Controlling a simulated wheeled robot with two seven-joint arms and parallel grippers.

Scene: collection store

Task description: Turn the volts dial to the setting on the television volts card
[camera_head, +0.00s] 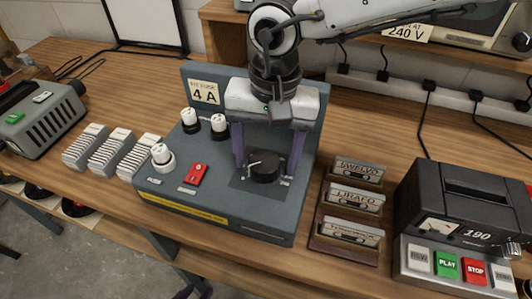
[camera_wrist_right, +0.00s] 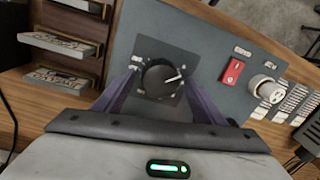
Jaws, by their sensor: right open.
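The black round volts dial (camera_head: 265,168) is on the grey panel of the bench unit (camera_head: 225,211). A white pointer line crosses its top; in the right wrist view the dial (camera_wrist_right: 158,82) has its pointer toward the right and slightly up. Small marks around it are too small to read. The television volts card (camera_head: 408,31), at top right, reads 240 V. My right gripper (camera_head: 268,160) is open, pointing down, with purple fingers either side of the dial; I cannot tell whether they touch it.
White-topped knobs (camera_head: 163,156), a red switch (camera_head: 195,174) and a "4 A" fuse card (camera_head: 205,92) are on the unit. A cassette rack (camera_head: 343,251) and a black tape player (camera_head: 462,205) stand to the right. Grey ribbed blocks (camera_head: 110,150) stand left.

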